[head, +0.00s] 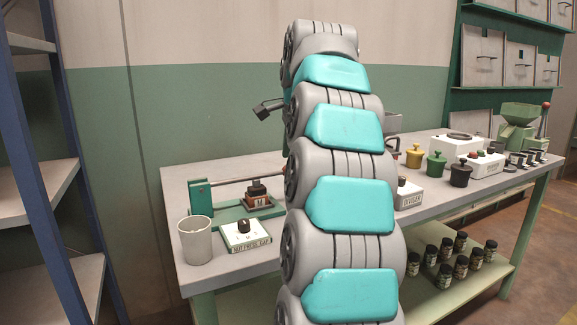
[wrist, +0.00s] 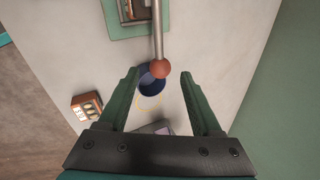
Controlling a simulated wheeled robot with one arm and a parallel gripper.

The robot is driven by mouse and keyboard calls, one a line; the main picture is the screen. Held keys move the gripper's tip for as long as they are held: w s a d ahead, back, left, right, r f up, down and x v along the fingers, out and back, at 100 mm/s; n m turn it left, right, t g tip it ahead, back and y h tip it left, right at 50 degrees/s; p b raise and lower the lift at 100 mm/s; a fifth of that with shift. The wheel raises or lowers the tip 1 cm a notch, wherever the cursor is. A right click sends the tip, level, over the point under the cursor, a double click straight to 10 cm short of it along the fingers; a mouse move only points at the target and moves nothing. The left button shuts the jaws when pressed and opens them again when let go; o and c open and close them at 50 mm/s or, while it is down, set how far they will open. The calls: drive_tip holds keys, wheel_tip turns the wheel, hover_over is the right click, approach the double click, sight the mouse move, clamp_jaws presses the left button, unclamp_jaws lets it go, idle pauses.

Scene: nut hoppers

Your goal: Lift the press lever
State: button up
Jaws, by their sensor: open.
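The press stands at the left end of the bench in the head view, with a green post (head: 201,202) and a dark block over its green base. Its thin grey lever (head: 250,181) runs nearly level from the post to the right, where my arm hides its far end. In the wrist view the lever rod (wrist: 157,30) comes down from the top and ends in a red-brown ball knob (wrist: 159,69). My gripper (wrist: 161,74) is open, with one green finger on each side of the knob. Gaps show between knob and fingers; depth is hard to judge.
A white cup (head: 195,242) and a white box with a black knob (head: 246,234) stand before the press. A blue round container (wrist: 149,84) lies below the knob. Yellow, green and black pots (head: 436,163) and machines fill the bench's right. My arm hides the bench's middle.

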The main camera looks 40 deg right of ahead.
drive_tip(key=shift+x, duration=1.5)
clamp_jaws()
idle(0.4)
